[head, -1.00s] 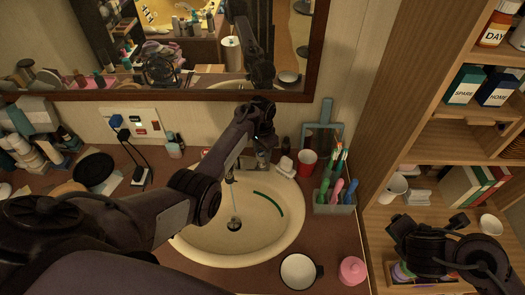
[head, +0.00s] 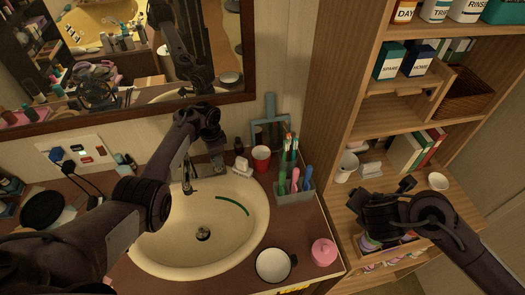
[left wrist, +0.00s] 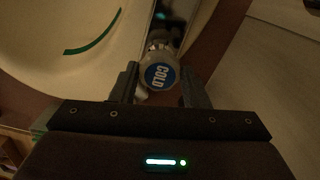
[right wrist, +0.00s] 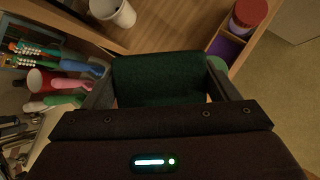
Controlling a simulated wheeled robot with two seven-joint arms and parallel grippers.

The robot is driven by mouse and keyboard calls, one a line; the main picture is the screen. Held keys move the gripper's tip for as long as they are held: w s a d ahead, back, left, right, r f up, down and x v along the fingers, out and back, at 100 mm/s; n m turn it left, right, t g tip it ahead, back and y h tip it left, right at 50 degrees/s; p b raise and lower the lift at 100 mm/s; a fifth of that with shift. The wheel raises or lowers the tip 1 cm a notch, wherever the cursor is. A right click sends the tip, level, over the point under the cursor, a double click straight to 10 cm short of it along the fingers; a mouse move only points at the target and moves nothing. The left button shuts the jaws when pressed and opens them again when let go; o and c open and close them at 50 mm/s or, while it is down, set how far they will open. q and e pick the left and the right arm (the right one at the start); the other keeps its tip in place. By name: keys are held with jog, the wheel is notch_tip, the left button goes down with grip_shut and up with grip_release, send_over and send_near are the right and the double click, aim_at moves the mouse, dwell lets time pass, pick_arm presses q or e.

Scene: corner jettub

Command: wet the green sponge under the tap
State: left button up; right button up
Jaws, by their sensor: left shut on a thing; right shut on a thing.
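The green sponge (right wrist: 158,82) is dark green and sits between the fingers of my right gripper (right wrist: 165,80), in the right wrist view. In the head view my right gripper (head: 385,212) is beside the shelf unit, away from the basin, and the sponge cannot be made out. My left gripper (left wrist: 160,76) is shut on the tap's round COLD knob (left wrist: 159,76). In the head view the left arm reaches over the basin (head: 160,252) to the tap (head: 190,184), partly hiding it. No water stream shows below the spout now.
A green strip (head: 233,204) lies along the basin. The wooden shelf unit (head: 330,118) stands at right.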

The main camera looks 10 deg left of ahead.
pick_arm(q)
jog(key=o, duration=1)
jog(key=shift+c, duration=0.2)
notch_tip(320, 180, up, 12)
jog(key=shift+p, duration=0.35)
